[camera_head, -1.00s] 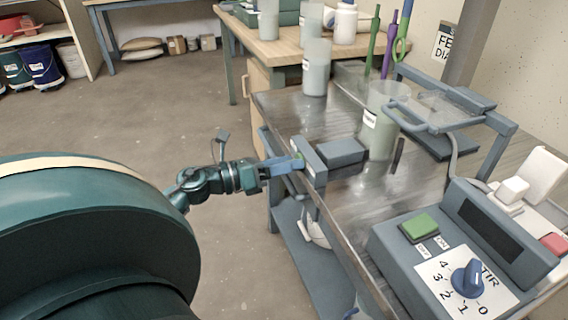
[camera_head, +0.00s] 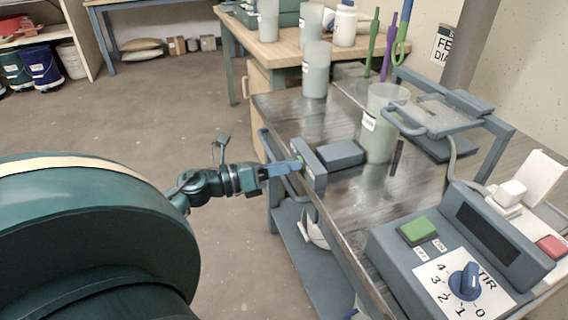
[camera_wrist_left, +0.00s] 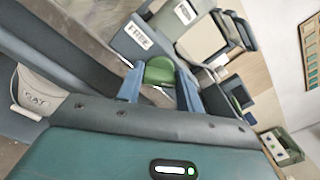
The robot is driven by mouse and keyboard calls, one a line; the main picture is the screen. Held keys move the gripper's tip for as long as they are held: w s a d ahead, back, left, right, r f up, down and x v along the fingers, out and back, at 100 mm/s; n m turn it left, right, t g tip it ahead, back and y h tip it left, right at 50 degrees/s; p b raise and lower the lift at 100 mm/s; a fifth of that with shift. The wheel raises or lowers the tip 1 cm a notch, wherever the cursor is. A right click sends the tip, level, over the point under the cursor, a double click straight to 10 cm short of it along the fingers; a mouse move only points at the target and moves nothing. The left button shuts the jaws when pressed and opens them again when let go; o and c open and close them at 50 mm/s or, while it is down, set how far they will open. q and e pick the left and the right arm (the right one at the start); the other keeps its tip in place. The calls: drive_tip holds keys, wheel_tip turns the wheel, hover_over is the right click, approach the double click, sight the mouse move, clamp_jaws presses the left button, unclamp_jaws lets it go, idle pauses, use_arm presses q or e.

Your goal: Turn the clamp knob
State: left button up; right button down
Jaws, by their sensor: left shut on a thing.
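The clamp (camera_head: 316,170) is a grey block at the near-left edge of the metal table, with a second grey block (camera_head: 342,154) behind it. Its green knob (camera_wrist_left: 160,71) shows in the wrist view between the two blue fingers. My left gripper (camera_head: 296,167) reaches in from the left at the clamp's outer face and is shut on the knob. In the wrist view the block above the knob carries a "FREE" label (camera_wrist_left: 138,38). My right gripper is in neither view.
A translucent bucket (camera_head: 379,135) stands behind the clamp. A control box with a blue dial (camera_head: 465,281) and green button (camera_head: 418,230) sits at the near right. A grey frame with a handle (camera_head: 405,120) stands at the back. Left of the table is open floor.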

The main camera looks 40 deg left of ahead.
use_arm(q)
drive_tip(key=n+p, duration=0.6)
drive_tip(key=n, duration=0.1)
drive_tip(key=n+p, duration=0.6)
drive_tip(key=n, duration=0.2)
drive_tip(key=n+p, duration=0.6)
drive_tip(key=n, duration=0.2)
drive_tip(key=shift+f, duration=0.3)
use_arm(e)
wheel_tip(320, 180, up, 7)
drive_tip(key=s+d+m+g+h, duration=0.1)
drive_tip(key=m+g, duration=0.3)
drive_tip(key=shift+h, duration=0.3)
use_arm(q)
drive_tip(key=shift+n, duration=0.3)
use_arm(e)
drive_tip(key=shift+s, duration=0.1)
